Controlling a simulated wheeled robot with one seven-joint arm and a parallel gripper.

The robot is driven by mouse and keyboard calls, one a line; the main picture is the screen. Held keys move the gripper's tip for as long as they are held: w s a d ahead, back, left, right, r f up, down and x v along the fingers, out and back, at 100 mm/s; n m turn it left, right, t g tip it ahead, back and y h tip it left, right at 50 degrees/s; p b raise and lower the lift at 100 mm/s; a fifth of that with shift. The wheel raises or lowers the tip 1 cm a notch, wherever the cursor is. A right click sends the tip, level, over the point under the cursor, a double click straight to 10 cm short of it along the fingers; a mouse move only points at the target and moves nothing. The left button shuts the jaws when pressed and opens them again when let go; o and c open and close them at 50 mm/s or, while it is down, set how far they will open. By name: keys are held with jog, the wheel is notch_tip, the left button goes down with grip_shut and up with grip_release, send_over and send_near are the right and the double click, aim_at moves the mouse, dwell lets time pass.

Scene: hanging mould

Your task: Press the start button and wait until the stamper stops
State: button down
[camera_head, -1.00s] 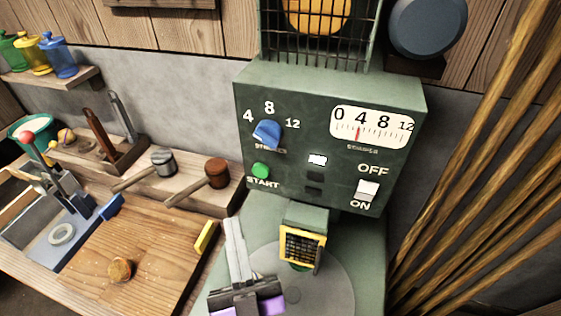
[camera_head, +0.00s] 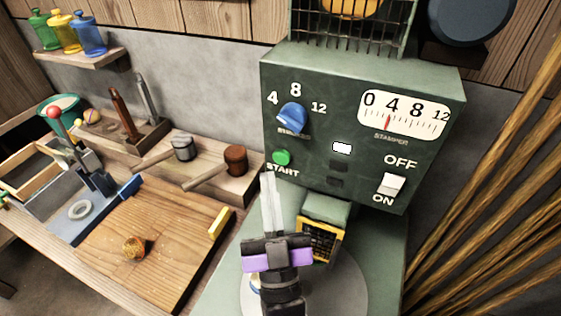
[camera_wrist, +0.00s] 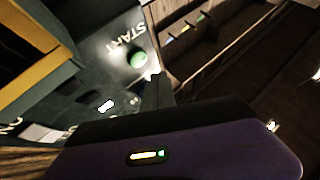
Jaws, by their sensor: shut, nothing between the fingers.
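The stamper machine (camera_head: 350,95) is a dark green box with a sloped front panel. Its green START button (camera_head: 281,158) is on the panel's left, below a blue knob (camera_head: 291,117). The button also shows in the wrist view (camera_wrist: 138,60). My gripper (camera_head: 267,178) is shut and empty, with its fingertips just below the button; I cannot tell whether they touch the panel. A dial (camera_head: 404,114) has its red needle near 4. A white indicator (camera_head: 342,148) is lit. The OFF/ON switch (camera_head: 391,184) sits at lower right. A yellow-framed cage (camera_head: 320,240) stands below the panel, partly behind my gripper.
A wooden board (camera_head: 150,235) with a small round brown piece (camera_head: 135,247) lies at left. Mallets (camera_head: 235,160) rest on a wooden ledge behind it. Long wooden poles (camera_head: 500,210) lean at the right. Bottles (camera_head: 68,33) stand on a shelf.

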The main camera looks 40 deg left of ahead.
aim_at(276, 177)
jog(key=shift+w+a+b, duration=0.15)
jog(key=shift+w+b, duration=0.1)
jog(key=shift+w, duration=0.3)
jog(key=shift+w+a+b, duration=0.15)
jog(key=shift+w+b, duration=0.1)
jog(key=shift+w, duration=0.3)
jog(key=shift+w, duration=0.1)
dwell(1.2)
jog(key=shift+w+a+b, duration=0.1)
jog(key=shift+w+b, duration=0.2)
jog(key=shift+b, duration=0.1)
